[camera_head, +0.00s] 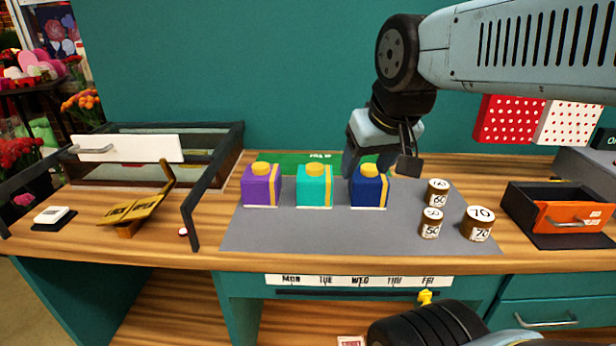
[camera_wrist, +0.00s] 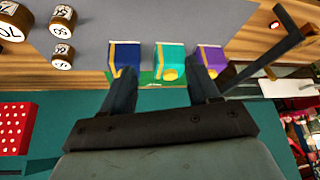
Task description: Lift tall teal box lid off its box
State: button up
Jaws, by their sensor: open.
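The tall teal box (camera_head: 314,190) stands upright in the middle of a row of three boxes, with a yellow stripe and a yellow knob (camera_head: 315,169) on its lid. The lid sits on the box. My gripper (camera_head: 380,165) is open and empty, in the air close to the blue box on the right in the head view. In the wrist view the teal box (camera_wrist: 169,56) shows beyond the gap between my fingers (camera_wrist: 162,85), apart from them. Its knob shows there too.
A purple box (camera_head: 261,190) stands left of the teal box and a blue box (camera_head: 368,192) right of it, on a grey mat (camera_head: 290,237). Several numbered round weights (camera_head: 478,223) stand at the right. An orange-fronted drawer (camera_head: 573,217) and a gold stand (camera_head: 133,211) lie farther out.

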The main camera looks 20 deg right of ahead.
jog(key=o, duration=0.4)
jog(key=w, duration=0.4)
jog(key=w+r+g, duration=0.1)
jog(key=w, duration=0.3)
jog(key=w+r+g, duration=0.1)
jog(key=w, duration=0.3)
jog(key=shift+w+a+r+m, duration=0.25)
jog(key=shift+m, duration=0.05)
jog(key=shift+c, duration=0.2)
jog(key=g, duration=0.2)
send_over(315, 166)
jog(key=shift+m, duration=0.4)
jog(key=f, duration=1.1)
jog(key=shift+s+a+f, duration=0.15)
jog(key=shift+s+a, duration=0.05)
jog(key=shift+s, duration=0.15)
jog(key=shift+w+d+f, duration=0.1)
jog(key=shift+f, duration=1.25)
jog(key=shift+w+d+f, duration=0.1)
jog(key=shift+f, duration=1.2)
